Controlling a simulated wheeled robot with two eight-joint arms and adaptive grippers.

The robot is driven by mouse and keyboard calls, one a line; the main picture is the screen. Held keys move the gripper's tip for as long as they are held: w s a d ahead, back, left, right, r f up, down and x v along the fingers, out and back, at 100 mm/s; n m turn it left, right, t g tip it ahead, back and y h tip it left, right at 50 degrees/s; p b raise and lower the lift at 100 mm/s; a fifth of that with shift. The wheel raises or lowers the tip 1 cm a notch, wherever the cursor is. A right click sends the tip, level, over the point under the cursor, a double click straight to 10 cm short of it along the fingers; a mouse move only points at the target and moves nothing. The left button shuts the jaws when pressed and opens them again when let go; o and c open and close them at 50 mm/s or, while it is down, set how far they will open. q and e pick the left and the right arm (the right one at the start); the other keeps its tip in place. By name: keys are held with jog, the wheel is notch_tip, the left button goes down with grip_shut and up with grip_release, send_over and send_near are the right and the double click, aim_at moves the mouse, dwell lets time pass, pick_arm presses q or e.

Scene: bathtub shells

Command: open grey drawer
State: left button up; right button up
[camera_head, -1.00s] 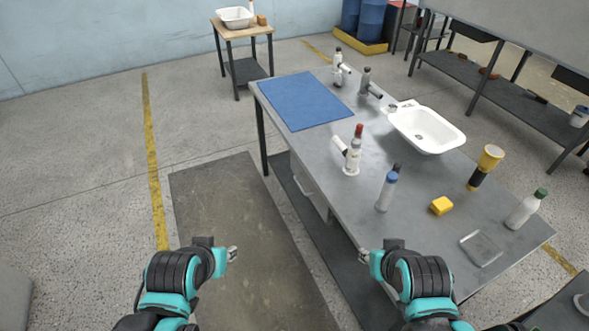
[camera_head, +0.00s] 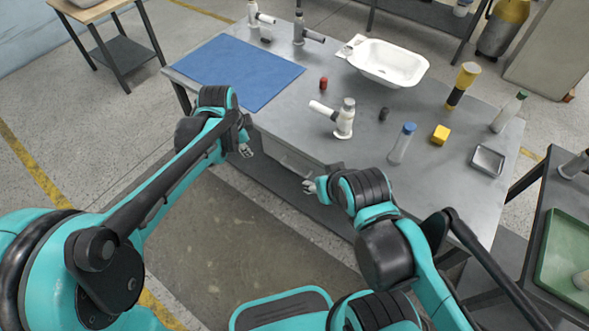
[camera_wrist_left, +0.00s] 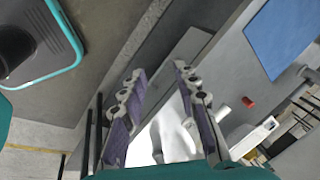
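The grey drawer (camera_head: 287,158) is set under the near edge of the grey table (camera_head: 440,175), with its front partly hidden by my arms. Whether it stands ajar is unclear. My left gripper (camera_head: 246,150) is just left of the drawer front, apart from it as far as I can see. In the left wrist view its two fingers (camera_wrist_left: 155,95) are spread, and a bright white surface that I cannot identify shows beyond them. My right gripper (camera_head: 308,187) is near the drawer's right end, small in the view; its finger opening is unclear.
A dark cart with a green tray (camera_head: 567,255) stands at right. The floor left of the table is open.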

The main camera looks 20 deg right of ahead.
pick_arm(q)
jog(key=w+d+f+m+g, duration=0.1)
jog(key=w+d+f+m, duration=0.2)
jog(key=d+f+m, duration=0.35)
jog(key=m+g+b, duration=0.1)
jog(key=m, duration=0.2)
send_near(296, 171)
jog(key=shift+m, duration=0.25)
jog(key=f+b, duration=0.1)
jog(key=f, duration=0.3)
jog(key=w+d+f+b, duration=0.1)
jog(key=f, duration=0.1)
jog(key=shift+d+f+b, duration=0.15)
jog(key=shift+f+b, duration=0.2)
jog(key=shift+f, duration=0.45)
grip_shut()
